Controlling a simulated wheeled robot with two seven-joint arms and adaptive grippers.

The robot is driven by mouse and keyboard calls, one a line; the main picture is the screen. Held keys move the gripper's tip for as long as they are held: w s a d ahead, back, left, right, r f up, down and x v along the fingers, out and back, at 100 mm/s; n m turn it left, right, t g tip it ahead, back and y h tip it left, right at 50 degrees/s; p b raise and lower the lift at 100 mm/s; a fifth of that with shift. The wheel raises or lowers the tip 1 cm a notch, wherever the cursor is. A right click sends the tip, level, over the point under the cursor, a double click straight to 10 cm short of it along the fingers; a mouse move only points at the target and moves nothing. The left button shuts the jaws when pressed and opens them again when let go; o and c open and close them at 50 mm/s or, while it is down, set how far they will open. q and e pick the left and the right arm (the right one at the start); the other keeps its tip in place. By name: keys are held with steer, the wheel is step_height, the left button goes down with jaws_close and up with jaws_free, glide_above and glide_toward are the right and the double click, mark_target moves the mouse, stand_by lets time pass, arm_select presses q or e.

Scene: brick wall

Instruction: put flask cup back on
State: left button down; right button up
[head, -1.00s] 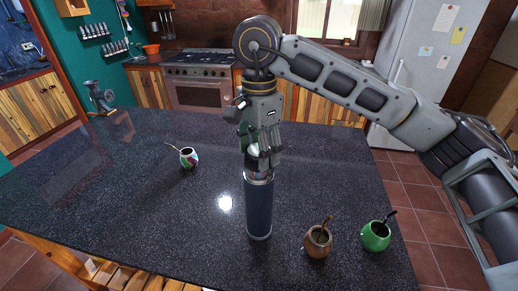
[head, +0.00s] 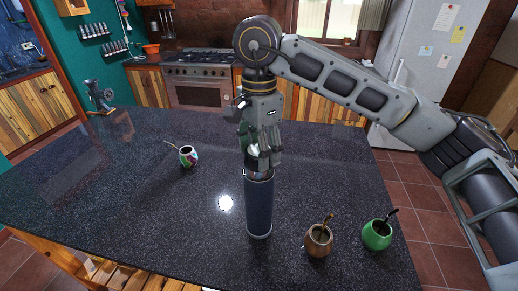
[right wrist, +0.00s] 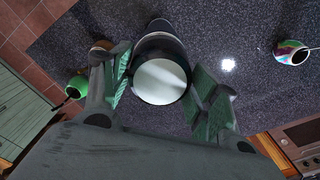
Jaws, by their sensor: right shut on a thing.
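A dark blue flask (head: 259,208) stands upright on the dark stone counter. My right gripper (head: 260,163) points down over the flask's top and is shut on the flask cup (head: 259,173), a silvery piece at the top of the flask. In the right wrist view the cup's pale round top (right wrist: 160,82) lies between the two green-padded fingers (right wrist: 160,88), with the flask body below it. The cup appears in line with the flask; whether it is fully seated is hidden by the fingers. My left gripper is out of view.
On the counter (head: 130,215) a brown mate gourd (head: 318,241) and a green one (head: 377,235) stand right of the flask. A colourful gourd (head: 188,158) stands farther back left. A grinder (head: 101,99) is at the far left edge. The left middle is clear.

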steer(key=o, duration=1.1)
steer(key=shift+r, duration=0.2)
step_height(320, 180, up, 12)
steer(key=shift+f, duration=0.2)
stand_by(0.5)
stand_by(0.7)
